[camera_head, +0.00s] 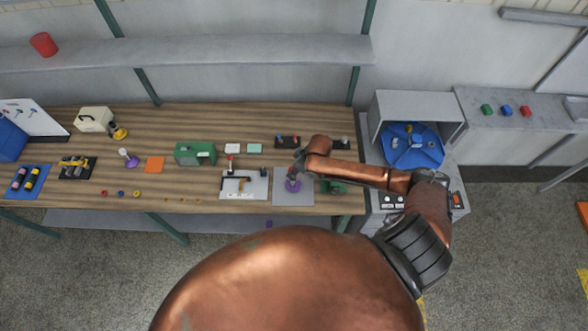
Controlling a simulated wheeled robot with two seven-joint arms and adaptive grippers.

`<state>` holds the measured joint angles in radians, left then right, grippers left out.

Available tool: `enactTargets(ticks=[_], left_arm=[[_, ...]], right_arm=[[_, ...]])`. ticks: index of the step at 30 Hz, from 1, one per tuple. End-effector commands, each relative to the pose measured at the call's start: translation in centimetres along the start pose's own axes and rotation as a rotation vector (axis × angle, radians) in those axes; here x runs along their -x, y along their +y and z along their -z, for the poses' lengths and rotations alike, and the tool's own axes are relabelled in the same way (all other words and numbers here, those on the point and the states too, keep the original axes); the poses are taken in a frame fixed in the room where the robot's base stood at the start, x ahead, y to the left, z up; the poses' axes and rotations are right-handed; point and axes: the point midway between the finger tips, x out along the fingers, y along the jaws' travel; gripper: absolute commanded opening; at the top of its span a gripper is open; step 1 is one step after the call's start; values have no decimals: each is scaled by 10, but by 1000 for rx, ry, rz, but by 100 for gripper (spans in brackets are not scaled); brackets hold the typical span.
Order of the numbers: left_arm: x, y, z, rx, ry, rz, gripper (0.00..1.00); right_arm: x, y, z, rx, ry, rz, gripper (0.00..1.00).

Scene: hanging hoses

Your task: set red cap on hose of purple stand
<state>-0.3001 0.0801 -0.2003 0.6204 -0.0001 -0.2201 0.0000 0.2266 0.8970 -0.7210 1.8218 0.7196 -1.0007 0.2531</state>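A purple stand (293,185) is on the grey mat (307,198) near the right end of the wooden table. My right gripper (296,169) is right above this stand, pointing down. It is dark and small in the head view, so I cannot tell whether it is open or holds anything, or whether it touches the stand. The stand's hose is not clear behind the gripper. Another small stand with a purple base and pale top (130,161) is at the left. A small red piece (137,194) lies near the front edge; I cannot tell if it is a cap. My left gripper is not visible.
A green box (195,153), an orange square (154,165) and a white board with small parts (244,185) stand left of the mat. A grey open box holding a blue item (412,145) is to the right. A shelf (190,53) runs above the table.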

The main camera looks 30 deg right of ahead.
Motion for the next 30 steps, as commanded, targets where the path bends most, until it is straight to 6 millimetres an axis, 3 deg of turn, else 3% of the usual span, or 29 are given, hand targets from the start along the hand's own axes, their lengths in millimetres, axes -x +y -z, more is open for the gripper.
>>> enactTargets(ticks=[30], left_arm=[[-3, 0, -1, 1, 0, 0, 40]], right_arm=[[-12, 0, -6, 0, -1, 0, 18]])
